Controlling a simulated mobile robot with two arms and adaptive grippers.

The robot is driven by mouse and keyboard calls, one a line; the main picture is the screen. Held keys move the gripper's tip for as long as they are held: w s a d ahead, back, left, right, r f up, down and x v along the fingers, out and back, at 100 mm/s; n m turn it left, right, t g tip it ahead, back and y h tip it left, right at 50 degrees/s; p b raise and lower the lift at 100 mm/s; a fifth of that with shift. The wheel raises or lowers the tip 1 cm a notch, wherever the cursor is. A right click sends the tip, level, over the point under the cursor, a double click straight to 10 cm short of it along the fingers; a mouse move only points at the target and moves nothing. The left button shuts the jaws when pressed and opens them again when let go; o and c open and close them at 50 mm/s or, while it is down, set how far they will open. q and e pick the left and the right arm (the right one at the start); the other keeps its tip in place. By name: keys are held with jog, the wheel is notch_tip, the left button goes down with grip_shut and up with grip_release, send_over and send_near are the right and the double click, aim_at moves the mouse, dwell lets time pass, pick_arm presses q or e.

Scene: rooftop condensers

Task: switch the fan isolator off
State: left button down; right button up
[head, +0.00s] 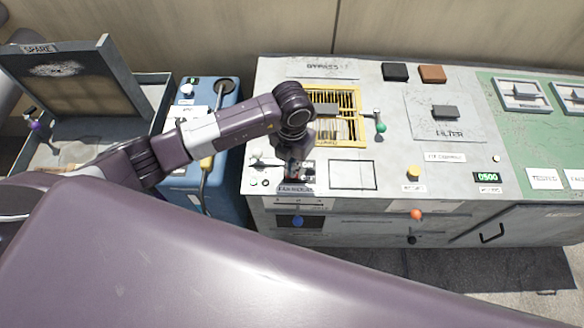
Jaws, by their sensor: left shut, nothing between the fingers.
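My left gripper (297,174) is shut and empty, pointing down at the front left of the grey panel (400,170). It is just above a small label plate (297,188) whose lettering looks like the fan isolator's name. The gripper and wrist cover most of what is behind that label, so the isolator's handle and position cannot be made out. I cannot tell whether the fingertips touch it. My right gripper is not in view.
A yellow guard (352,101) and a green-knobbed lever (380,124) stand behind my gripper. A blue cabinet (225,192) and an open spare box (75,85) are left.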

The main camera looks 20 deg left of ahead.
pick_arm(q)
jog(key=shift+f, duration=0.25)
jog(key=shift+r, duration=0.1)
jog(key=shift+r+p, duration=2.4)
jog(key=shift+r, duration=1.05)
